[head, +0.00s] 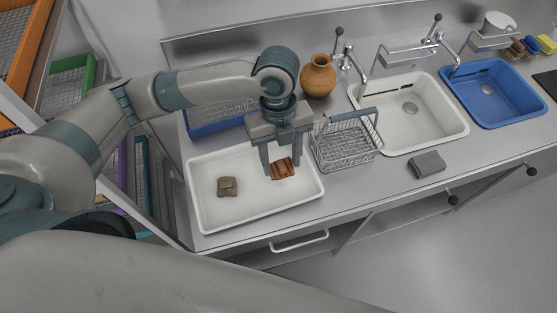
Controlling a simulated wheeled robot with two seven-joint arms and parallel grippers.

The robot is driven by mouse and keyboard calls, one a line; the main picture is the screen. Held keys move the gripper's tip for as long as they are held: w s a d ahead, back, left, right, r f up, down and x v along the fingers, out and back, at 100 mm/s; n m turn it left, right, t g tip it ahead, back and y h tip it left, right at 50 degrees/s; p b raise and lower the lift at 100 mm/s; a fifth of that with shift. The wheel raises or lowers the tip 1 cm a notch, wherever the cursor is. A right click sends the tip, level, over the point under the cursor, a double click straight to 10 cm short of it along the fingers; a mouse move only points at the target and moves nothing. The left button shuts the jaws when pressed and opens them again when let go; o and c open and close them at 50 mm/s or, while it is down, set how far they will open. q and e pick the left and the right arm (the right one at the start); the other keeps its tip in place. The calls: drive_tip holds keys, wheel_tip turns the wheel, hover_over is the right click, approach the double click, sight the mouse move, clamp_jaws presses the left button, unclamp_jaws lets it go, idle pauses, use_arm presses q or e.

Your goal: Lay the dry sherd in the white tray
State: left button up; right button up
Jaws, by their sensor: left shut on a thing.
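My left gripper (282,165) points down over the right part of the white tray (212,219). It is shut on an orange-brown sherd with dark stripes (284,169). This sherd is low over the tray floor, and I cannot tell whether it touches it. A second sherd, grey-brown (227,187), lies in the left part of the tray, apart from the held one. My right gripper is not in view.
A wire basket (345,146) stands close to the right of the tray. An orange clay jar (318,76) and a blue rack (215,123) are behind. A white basin (430,130), a blue basin (505,95) and a folded grey cloth (427,164) lie farther right. The tray's middle is bare.

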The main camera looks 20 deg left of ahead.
sight(279, 162)
use_arm(q)
drive_tip(key=shift+w+a+f, duration=0.5)
drive_tip(key=shift+w, duration=0.25)
drive_tip(key=shift+f, duration=0.1)
drive_tip(key=shift+f+p, duration=0.3)
wheel_tip(279, 162, down, 2)
drive_tip(key=shift+p, duration=0.35)
drive_tip(key=shift+f, duration=0.65)
